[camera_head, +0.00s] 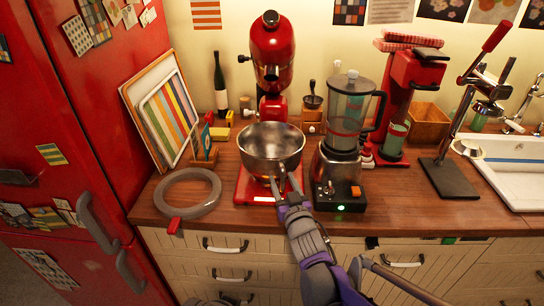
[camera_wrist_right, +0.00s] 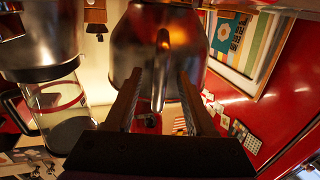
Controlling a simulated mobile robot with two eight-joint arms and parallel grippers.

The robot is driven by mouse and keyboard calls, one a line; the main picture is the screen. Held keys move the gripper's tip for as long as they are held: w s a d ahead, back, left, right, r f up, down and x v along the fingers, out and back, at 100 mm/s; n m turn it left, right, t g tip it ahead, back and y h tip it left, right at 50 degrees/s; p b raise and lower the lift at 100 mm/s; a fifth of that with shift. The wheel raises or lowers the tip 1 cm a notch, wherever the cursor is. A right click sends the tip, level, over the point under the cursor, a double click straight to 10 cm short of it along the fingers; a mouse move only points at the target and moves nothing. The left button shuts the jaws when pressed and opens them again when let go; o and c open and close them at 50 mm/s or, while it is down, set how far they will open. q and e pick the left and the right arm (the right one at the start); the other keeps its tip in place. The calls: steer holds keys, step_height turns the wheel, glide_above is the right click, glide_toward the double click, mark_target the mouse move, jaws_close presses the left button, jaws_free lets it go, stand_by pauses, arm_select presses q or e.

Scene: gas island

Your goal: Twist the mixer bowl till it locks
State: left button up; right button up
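The steel mixer bowl (camera_head: 271,150) sits upright on the base of the red stand mixer (camera_head: 272,55), under its raised head. In the wrist view the bowl (camera_wrist_right: 152,30) fills the upper middle, with its upright handle (camera_wrist_right: 161,75) toward me. My right gripper (camera_head: 284,184) is at the front of the bowl, its fingers up by the handle. In the wrist view the two fingers of the right gripper (camera_wrist_right: 159,88) stand apart, one on each side of the handle, with gaps visible. Whether the bowl is locked cannot be seen. My left gripper is not clearly in view.
A blender (camera_head: 344,130) stands close on the right of the bowl. A grey ring with a red tab (camera_head: 188,194) lies on the left of the counter (camera_head: 420,208). Framed boards (camera_head: 165,110) lean behind it. A lever press (camera_head: 450,165) and sink (camera_head: 510,170) are farther right.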

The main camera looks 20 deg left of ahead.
steer(key=shift+f, duration=0.15)
steer(key=b+v, duration=0.1)
steer(key=v, duration=1)
steer(key=s+d+f+m+g+h+p, duration=0.15)
steer(key=d+h, duration=0.25)
steer(key=d, duration=0.5)
steer(key=s+d+f+m+g+h, duration=0.1)
steer(key=d+f+m+h, duration=0.15)
steer(key=d, duration=0.65)
arm_select(q)
steer(key=shift+w+r+p, duration=0.2)
steer(key=shift+r+p, duration=0.15)
steer(key=shift+r, duration=0.25)
steer(key=shift+w+r+p, duration=0.15)
steer(key=shift+r+p, duration=0.2)
steer(key=shift+r, duration=0.25)
arm_select(e)
steer(key=s+d+f+m+g+h, duration=0.1)
steer(key=s+d+f+g, duration=0.2)
steer(key=s, duration=0.6)
steer(key=s+d+f+m+g+h, duration=0.1)
steer(key=s+d+f+g, duration=0.3)
steer(key=s+d, duration=0.4)
steer(key=shift+s+f+m+h, duration=0.25)
steer(key=shift+s+h, duration=0.4)
steer(key=shift+s, duration=0.45)
arm_select(q)
steer(key=shift+c, duration=0.2)
